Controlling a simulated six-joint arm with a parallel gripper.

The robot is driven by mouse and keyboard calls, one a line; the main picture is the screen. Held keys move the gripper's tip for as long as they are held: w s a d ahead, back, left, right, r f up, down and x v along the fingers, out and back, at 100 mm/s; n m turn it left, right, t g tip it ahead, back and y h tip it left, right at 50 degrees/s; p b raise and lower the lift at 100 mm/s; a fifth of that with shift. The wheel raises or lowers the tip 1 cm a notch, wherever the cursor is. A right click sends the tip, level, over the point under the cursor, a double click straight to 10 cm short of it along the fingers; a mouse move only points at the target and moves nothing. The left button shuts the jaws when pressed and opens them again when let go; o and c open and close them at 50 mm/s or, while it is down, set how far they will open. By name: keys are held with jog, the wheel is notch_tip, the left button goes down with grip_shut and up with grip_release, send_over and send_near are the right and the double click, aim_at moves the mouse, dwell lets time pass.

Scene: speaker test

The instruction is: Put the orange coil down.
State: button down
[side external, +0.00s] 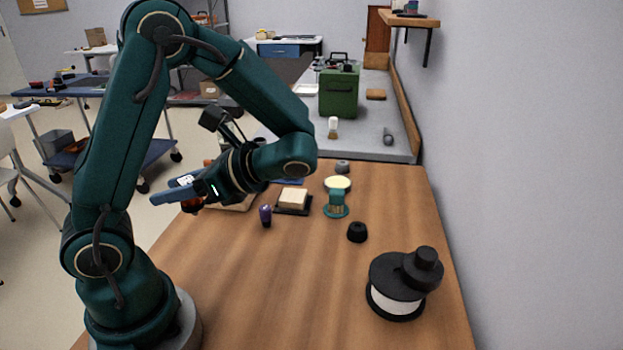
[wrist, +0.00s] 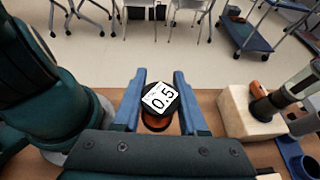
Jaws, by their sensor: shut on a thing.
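My gripper (side external: 168,190) is shut on the orange coil (side external: 192,206), near the left edge of the wooden table (side external: 300,300). In the wrist view the coil (wrist: 157,123) sits between the two blue fingers of my gripper (wrist: 160,77). It shows an orange body under a black top with a white label reading "0.5". Most of the coil is hidden by the fingers in the side view. I cannot tell how high its underside is above the table.
A cream block (wrist: 241,112) stands right of my gripper in the wrist view. On the table are a purple-topped piece (side external: 265,215), a cream piece on a black base (side external: 292,198), a teal holder (side external: 336,207), a black knob (side external: 357,232) and a large black spool (side external: 398,280). The front middle is clear.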

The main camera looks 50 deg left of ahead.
jog(key=w+a+r+m+t+y, duration=0.3)
jog(key=w+m+t, duration=0.1)
jog(key=m+t, duration=0.15)
jog(key=shift+w+f, duration=0.15)
jog(key=shift+f, duration=7.85)
jog(key=shift+f, duration=0.1)
jog(key=shift+c, duration=2.2)
grip_release()
